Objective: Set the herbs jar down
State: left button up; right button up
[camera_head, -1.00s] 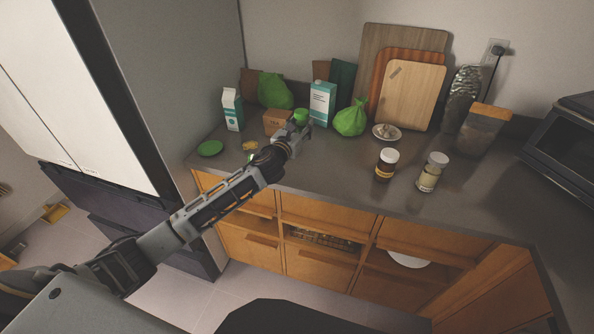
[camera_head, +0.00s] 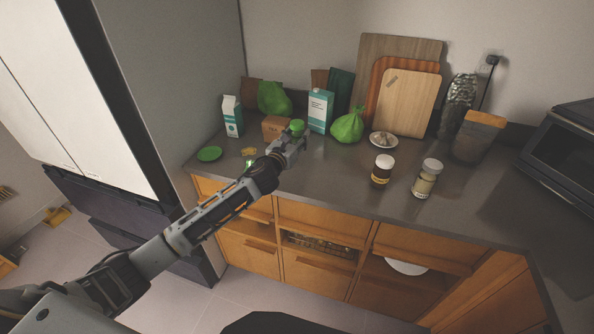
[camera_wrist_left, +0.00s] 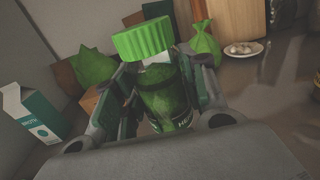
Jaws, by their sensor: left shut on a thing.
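The herbs jar has a green lid (camera_head: 297,126) in the head view; most of its body is hidden there by my gripper. In the left wrist view the jar (camera_wrist_left: 166,100) shows a green body, part of a label and a ribbed green lid, and looks upright between the fingers. My left gripper (camera_head: 296,139) is shut on the jar, over the back left part of the grey counter (camera_head: 330,170). I cannot tell whether the jar's base touches the counter. My right gripper is not in view.
Near the jar stand a brown box (camera_head: 273,128), a teal-and-white carton (camera_head: 320,112) and a green bag (camera_head: 348,127). Two white-lidded jars (camera_head: 383,169) (camera_head: 426,180) stand right.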

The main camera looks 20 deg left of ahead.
pick_arm(q)
notch_tip(320, 180, down, 5)
jog(key=shift+f+b, duration=0.2)
jog(key=shift+b, duration=0.3)
jog(key=shift+f, duration=0.4)
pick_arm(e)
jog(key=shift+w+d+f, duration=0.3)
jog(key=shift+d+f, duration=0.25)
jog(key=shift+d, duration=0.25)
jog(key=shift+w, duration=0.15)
pick_arm(q)
jog(key=shift+f, duration=0.1)
jog(key=shift+f+b, duration=0.4)
jog(key=shift+f, duration=1.4)
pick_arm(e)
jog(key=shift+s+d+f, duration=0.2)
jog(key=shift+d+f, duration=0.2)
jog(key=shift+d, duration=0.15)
